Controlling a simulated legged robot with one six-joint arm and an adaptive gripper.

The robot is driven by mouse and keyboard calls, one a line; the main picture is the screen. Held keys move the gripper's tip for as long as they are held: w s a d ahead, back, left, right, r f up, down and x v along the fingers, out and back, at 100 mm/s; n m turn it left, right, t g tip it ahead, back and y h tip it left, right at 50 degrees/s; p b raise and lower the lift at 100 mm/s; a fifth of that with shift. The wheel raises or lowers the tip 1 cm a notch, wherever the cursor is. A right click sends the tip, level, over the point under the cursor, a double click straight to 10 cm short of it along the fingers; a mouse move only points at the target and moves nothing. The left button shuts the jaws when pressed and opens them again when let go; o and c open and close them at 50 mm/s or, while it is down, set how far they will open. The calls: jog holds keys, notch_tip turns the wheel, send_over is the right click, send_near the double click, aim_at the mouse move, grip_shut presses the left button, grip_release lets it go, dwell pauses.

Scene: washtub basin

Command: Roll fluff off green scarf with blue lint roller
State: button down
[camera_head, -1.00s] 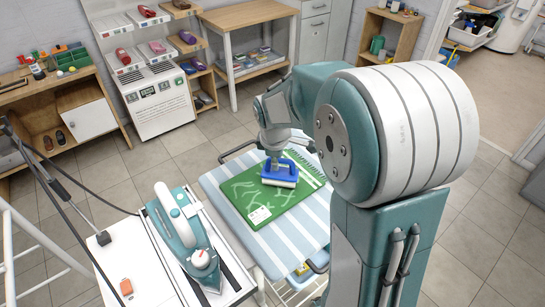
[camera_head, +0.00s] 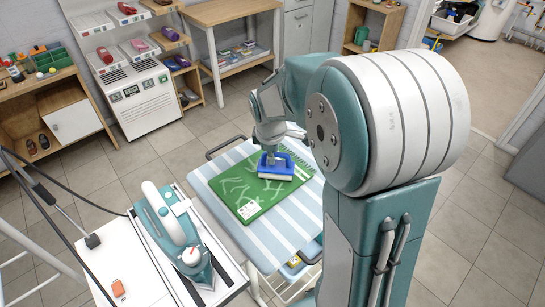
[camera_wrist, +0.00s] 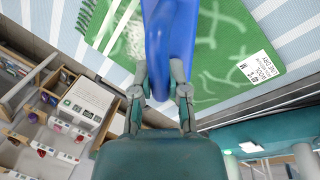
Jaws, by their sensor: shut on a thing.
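The green scarf (camera_head: 240,188) lies flat on a striped ironing board, with pale streaks of fluff (camera_head: 236,187) on it. Its fringe and a white label (camera_wrist: 257,66) show in the wrist view. My gripper (camera_head: 271,143) is above the scarf's far right part, shut on the blue lint roller (camera_head: 277,159). The roller's white cylinder (camera_head: 275,176) is low over the scarf; I cannot tell whether it touches. In the wrist view my gripper's fingers (camera_wrist: 160,90) close on the blue handle (camera_wrist: 172,45), which hides part of the scarf (camera_wrist: 222,30). A white fluff patch (camera_wrist: 135,38) shows beside the handle.
The striped ironing board (camera_head: 283,232) has bare cloth around the scarf. Shelves with shoes (camera_head: 104,27) stand at the back left.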

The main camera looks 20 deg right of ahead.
jog(key=shift+w+a+f, duration=0.1)
jog(key=shift+w+a, duration=0.25)
jog(key=shift+w, duration=0.55)
jog(key=shift+w+a+f, duration=0.1)
jog(key=shift+w+a, duration=0.2)
jog(key=shift+w, duration=0.6)
jog(key=shift+w+a+r, duration=0.1)
jog(key=shift+w+a, duration=0.15)
jog(key=shift+w, duration=0.6)
jog(key=shift+w+a+r, duration=0.1)
jog(key=shift+w+a, duration=0.15)
jog(key=shift+w, duration=0.55)
jog(key=shift+w+a+r, duration=0.1)
jog(key=shift+w+a, duration=0.15)
jog(key=shift+w, duration=0.6)
jog(key=shift+w+d+f, duration=0.15)
jog(key=shift+w+d, duration=0.05)
jog(key=shift+d, duration=0.55)
jog(key=shift+s+d, duration=0.35)
jog(key=shift+s, duration=0.75)
jog(key=shift+s+d, duration=0.3)
jog(key=shift+s, duration=0.85)
jog(key=shift+s+d, duration=0.35)
jog(key=shift+s, duration=0.75)
